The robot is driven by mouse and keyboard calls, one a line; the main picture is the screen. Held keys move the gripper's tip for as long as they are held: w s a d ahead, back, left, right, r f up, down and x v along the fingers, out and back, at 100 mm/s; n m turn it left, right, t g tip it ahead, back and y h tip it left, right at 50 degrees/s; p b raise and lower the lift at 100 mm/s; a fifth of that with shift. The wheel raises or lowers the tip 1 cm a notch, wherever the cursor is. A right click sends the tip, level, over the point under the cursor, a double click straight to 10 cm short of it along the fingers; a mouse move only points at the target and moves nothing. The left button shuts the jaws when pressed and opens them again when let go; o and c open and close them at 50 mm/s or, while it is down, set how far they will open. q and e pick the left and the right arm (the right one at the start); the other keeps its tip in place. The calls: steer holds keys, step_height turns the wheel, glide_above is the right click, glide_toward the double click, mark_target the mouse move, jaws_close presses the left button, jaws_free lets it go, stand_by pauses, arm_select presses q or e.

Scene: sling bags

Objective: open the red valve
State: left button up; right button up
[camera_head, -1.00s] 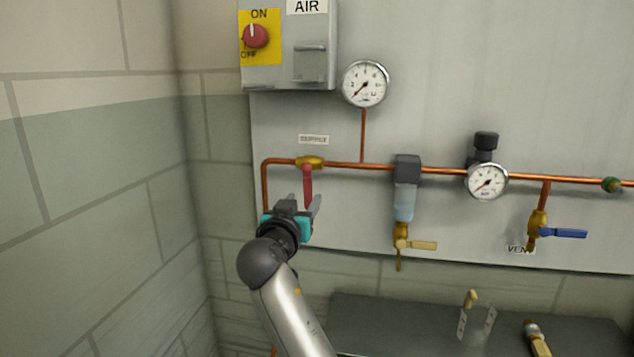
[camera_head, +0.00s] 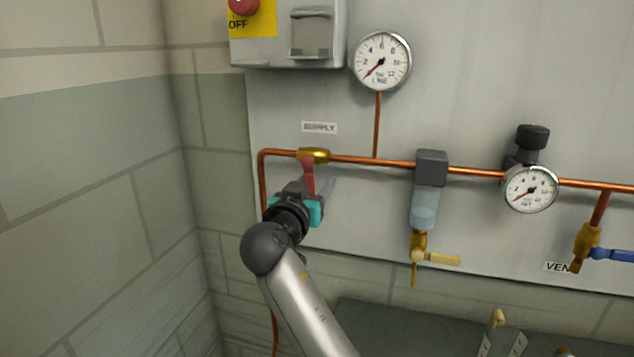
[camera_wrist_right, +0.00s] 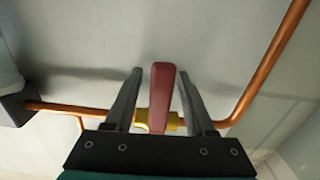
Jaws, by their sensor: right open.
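The red valve (camera_head: 309,175) has a red lever hanging down, across the copper pipe, from a brass body (camera_head: 314,155) under the SUPPLY label. My right gripper (camera_head: 316,190) is at the lever from below. In the right wrist view the red lever (camera_wrist_right: 161,95) stands between the two spread fingers of my right gripper (camera_wrist_right: 157,92), with a gap on each side. The gripper is open and holds nothing. Its body hides part of the lever's lower end in the head view. My left gripper is not in view.
The copper pipe (camera_head: 390,163) runs along the grey panel. A gauge (camera_head: 381,62), a filter with a yellow-handled drain (camera_head: 424,200), a regulator gauge (camera_head: 530,189) and a blue-handled vent valve (camera_head: 587,240) lie to the right. A block wall (camera_head: 90,170) stands close on the left.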

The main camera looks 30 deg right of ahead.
steer(key=shift+c, duration=0.2)
jaws_close()
steer(key=shift+r, duration=0.1)
stand_by(1.0)
